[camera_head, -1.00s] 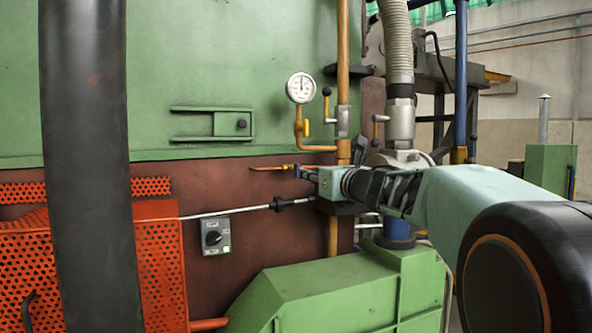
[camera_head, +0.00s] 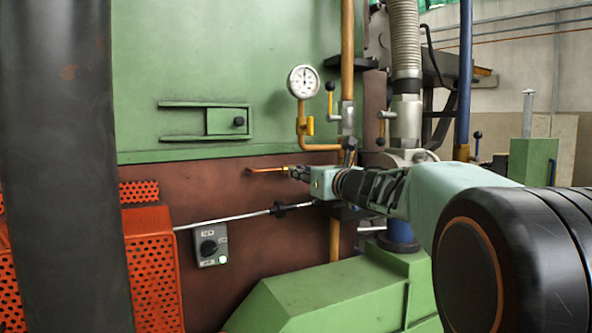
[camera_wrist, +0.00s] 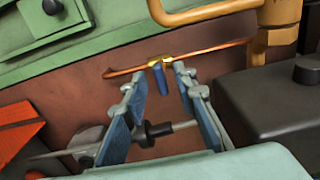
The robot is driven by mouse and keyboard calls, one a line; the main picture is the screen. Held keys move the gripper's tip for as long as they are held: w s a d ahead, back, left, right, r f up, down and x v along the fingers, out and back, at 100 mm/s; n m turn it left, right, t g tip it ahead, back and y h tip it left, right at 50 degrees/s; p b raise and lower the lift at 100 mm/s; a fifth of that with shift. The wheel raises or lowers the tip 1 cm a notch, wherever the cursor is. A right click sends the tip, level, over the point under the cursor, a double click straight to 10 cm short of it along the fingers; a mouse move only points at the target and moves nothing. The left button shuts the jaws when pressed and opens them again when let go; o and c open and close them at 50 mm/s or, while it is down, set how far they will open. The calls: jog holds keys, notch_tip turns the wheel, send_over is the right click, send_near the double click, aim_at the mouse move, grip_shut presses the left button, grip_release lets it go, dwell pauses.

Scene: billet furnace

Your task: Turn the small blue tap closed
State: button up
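The small blue tap (camera_wrist: 161,78) has a short blue handle hanging down from a brass body on a thin copper pipe (camera_wrist: 205,51). In the wrist view my gripper (camera_wrist: 159,84) is open, with one finger on each side of the blue handle and a gap visible on both sides. I cannot tell exactly how deep the handle lies between the fingertips. In the head view my gripper (camera_head: 297,173) is at the right end of the copper pipe (camera_head: 266,169); the tap itself is hidden there or too small to make out.
A grey rod (camera_head: 248,213) runs just below my gripper. A yellow pipe (camera_head: 306,128) with a pressure gauge (camera_head: 303,82) is above. A switch box (camera_head: 210,245) and an orange perforated guard (camera_head: 152,262) are lower left; a green housing (camera_head: 335,295) is below.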

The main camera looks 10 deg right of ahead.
jog(key=shift+w+a, duration=0.15)
jog(key=shift+w, duration=0.2)
grip_shut()
jog(key=shift+m, duration=0.4)
jog(key=m+p, duration=0.2)
jog(key=m, duration=0.3)
jog(key=m+p, duration=0.2)
jog(key=m, duration=0.4)
jog(key=m+p, duration=0.2)
jog(key=m, duration=0.4)
jog(key=shift+d, duration=0.25)
jog(key=shift+f, duration=0.1)
